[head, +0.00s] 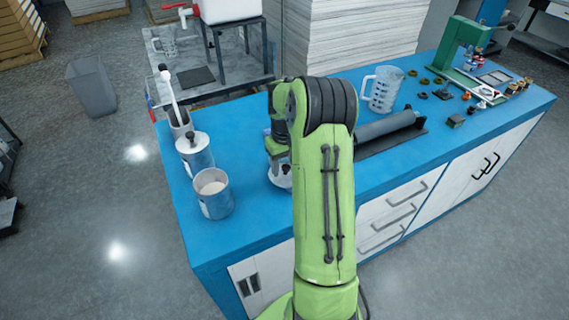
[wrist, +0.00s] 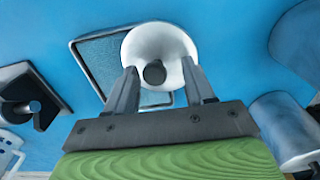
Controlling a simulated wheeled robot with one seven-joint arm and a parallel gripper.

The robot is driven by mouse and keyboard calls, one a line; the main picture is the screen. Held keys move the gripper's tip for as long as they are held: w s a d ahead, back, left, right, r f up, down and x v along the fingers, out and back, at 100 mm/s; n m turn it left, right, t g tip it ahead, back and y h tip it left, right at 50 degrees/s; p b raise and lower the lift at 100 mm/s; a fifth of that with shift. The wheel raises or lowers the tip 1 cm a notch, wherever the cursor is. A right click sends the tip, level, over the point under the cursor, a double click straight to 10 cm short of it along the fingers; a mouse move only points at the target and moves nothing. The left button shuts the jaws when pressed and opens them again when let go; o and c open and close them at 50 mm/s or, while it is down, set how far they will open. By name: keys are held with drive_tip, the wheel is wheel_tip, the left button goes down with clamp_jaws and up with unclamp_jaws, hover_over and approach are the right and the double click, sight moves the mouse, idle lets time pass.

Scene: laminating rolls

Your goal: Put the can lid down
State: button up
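The can lid is a pale round disc with a dark knob, seen in the wrist view (wrist: 162,42) over a grey framed square pad (wrist: 92,62) on the blue bench. In the head view the lid (head: 280,178) shows partly beside my arm. My gripper (wrist: 160,70) has its two fingers apart, one on each side of the knob, with a visible gap on the right side. I cannot tell whether the lid rests flat on the pad. An open can (head: 213,194) with pale contents stands to the left in the head view.
A dark roller (head: 388,128) and a clear jug (head: 382,90) are right of my arm. Blue bench surface (head: 252,208) is bare between the open can and my arm.

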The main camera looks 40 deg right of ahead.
sight(284, 167)
wheel_tip(284, 167, up, 12)
drive_tip(key=r+p, duration=0.1)
drive_tip(key=p, duration=0.2)
drive_tip(key=s+a+r+n+t+h, duration=0.1)
drive_tip(key=a+r, duration=0.5)
drive_tip(key=a, duration=0.1)
drive_tip(key=s+a+r+t, duration=0.2)
drive_tip(key=s+a+r, duration=0.3)
drive_tip(key=a, duration=0.5)
drive_tip(key=s+a+f+n+t, duration=0.1)
drive_tip(key=s+a, duration=0.3)
drive_tip(key=s, duration=0.3)
drive_tip(key=s+a+f+n+t+y, duration=0.1)
drive_tip(key=s+a+f, duration=0.1)
drive_tip(key=s+a, duration=0.3)
drive_tip(key=shift+s+t, duration=0.3)
drive_tip(key=shift+s, duration=0.7)
